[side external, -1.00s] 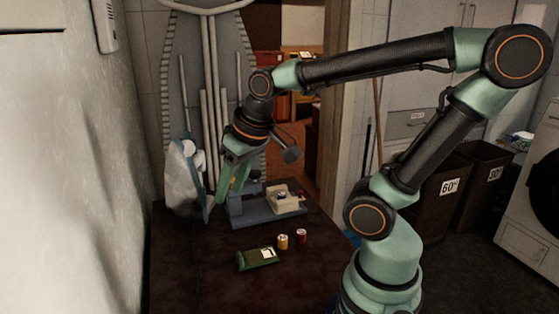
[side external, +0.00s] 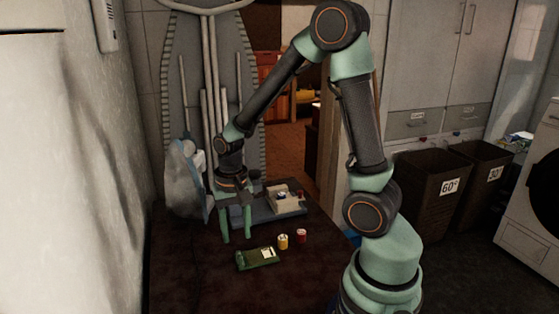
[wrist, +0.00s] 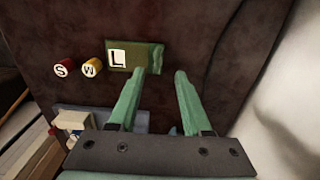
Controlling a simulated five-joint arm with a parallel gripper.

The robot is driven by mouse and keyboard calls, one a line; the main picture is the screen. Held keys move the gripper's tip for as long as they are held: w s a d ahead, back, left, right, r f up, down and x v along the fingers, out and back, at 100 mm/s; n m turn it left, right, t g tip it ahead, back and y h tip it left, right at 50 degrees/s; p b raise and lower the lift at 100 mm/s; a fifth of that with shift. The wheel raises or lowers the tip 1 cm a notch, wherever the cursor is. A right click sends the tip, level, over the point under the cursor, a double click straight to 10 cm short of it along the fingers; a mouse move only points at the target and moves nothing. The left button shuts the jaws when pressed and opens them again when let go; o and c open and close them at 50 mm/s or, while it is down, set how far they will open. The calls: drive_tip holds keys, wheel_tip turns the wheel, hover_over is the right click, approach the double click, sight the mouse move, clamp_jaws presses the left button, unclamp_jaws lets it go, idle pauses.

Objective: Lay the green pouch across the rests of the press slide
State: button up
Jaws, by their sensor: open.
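The green pouch (side external: 250,261) lies flat on the dark tabletop with a white label on it. In the wrist view the pouch (wrist: 143,57) shows its label with an "L", just beyond my fingertips. My gripper (side external: 235,240) is open and empty, fingers pointing down, behind the pouch in the side view. In the wrist view the gripper (wrist: 160,73) has its fingertips near the pouch's lower right part, apart from it. The blue-grey press slide (side external: 275,218) stands behind, carrying a beige block (side external: 283,203); my gripper partly hides its left end. I cannot make out the rests clearly.
A yellow spool-like piece (side external: 283,241) and a red one (side external: 301,236) stand right of the pouch; in the wrist view they bear letters. A pale bag (side external: 183,180) stands at the back left by the wall. The tabletop in front of the pouch is clear.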

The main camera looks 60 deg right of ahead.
sight(239, 254)
wheel_tip(239, 254, down, 2)
drive_tip(key=f, duration=0.2)
drive_tip(key=d+f, duration=0.1)
drive_tip(key=shift+w+f, duration=0.2)
drive_tip(key=shift+f, duration=0.8)
clamp_jaws()
